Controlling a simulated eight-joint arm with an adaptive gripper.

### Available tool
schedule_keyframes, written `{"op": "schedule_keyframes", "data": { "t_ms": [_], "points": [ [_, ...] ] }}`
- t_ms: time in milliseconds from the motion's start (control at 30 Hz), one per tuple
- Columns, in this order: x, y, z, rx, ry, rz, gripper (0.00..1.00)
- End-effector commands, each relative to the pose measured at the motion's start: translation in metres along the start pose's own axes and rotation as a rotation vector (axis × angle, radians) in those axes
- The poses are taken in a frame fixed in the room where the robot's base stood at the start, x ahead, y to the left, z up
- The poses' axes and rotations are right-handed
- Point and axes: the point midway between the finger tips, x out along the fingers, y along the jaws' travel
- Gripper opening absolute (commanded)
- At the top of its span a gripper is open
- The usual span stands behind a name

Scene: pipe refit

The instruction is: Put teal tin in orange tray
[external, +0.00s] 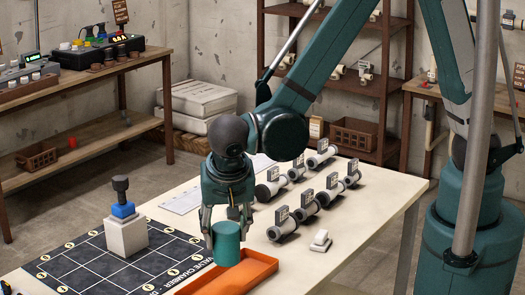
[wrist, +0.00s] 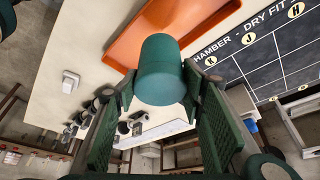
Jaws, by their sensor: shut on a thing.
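The teal tin (external: 226,244) is held upright between the fingers of my gripper (external: 227,222), which is shut on it. In the wrist view the tin (wrist: 163,68) sits between the two green finger pads of my gripper (wrist: 162,85). The orange tray (external: 262,276) lies at the front of the table and is cut off by the lower picture edge. In the external view the tin overlaps the tray's back left part. In the wrist view the tin covers part of the tray's rim, and the tray (wrist: 125,48) extends beyond it. The gap between tin and tray cannot be told.
A dark gridded mat (external: 95,262) lies left of the tray, with a white block (external: 126,236) carrying a blue and black part. Several white pipe pieces with dark tags (external: 305,207) stand right of my gripper. A small white object (external: 320,240) lies nearby.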

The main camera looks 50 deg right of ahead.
Motion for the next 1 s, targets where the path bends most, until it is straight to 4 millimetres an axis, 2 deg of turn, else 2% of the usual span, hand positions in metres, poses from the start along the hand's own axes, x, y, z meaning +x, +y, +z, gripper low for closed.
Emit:
{"op": "schedule_keyframes", "data": {
  "t_ms": [233,767,1000],
  "points": [
    [0.024,0.000,0.010,0.000,0.000,0.000,0.24],
    [0.030,0.000,0.013,0.000,0.000,0.000,0.24],
    [0.049,-0.001,0.020,0.000,0.000,0.000,0.24]
  ]
}}
